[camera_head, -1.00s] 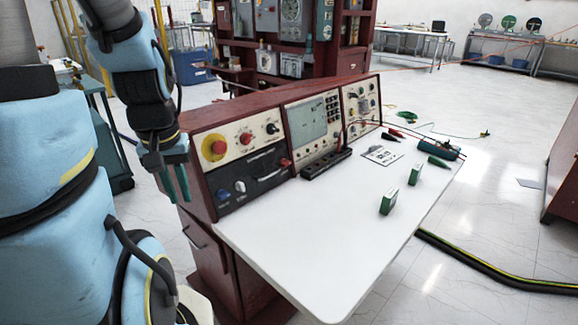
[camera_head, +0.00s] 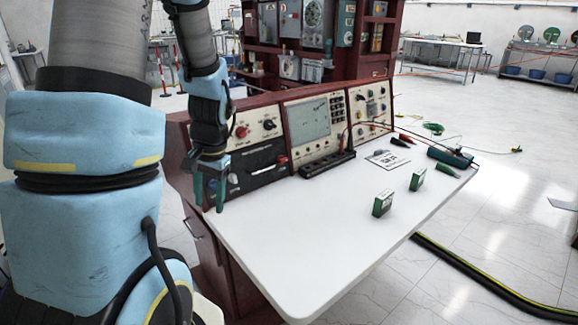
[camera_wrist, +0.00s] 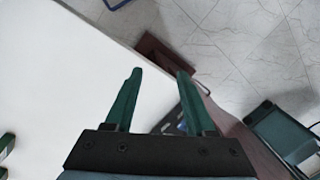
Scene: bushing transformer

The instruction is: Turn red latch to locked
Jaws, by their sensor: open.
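In the head view a small red piece (camera_head: 282,160), which looks like the red latch, sits at the right end of the black front panel (camera_head: 258,166) on the console. Its exact setting is too small to tell. My gripper (camera_head: 210,200) points down with green fingers in front of the console's left end, left of the red piece and apart from it. In the wrist view my gripper (camera_wrist: 159,80) has its fingers apart with nothing between them. The red piece is not discernible in the wrist view.
The white tabletop (camera_head: 300,240) is mostly clear. Green blocks (camera_head: 382,203), a black socket strip (camera_head: 327,164) and leads lie toward its back and right. A red knob (camera_head: 241,131) sits above the panel. My arm hides the console's left end.

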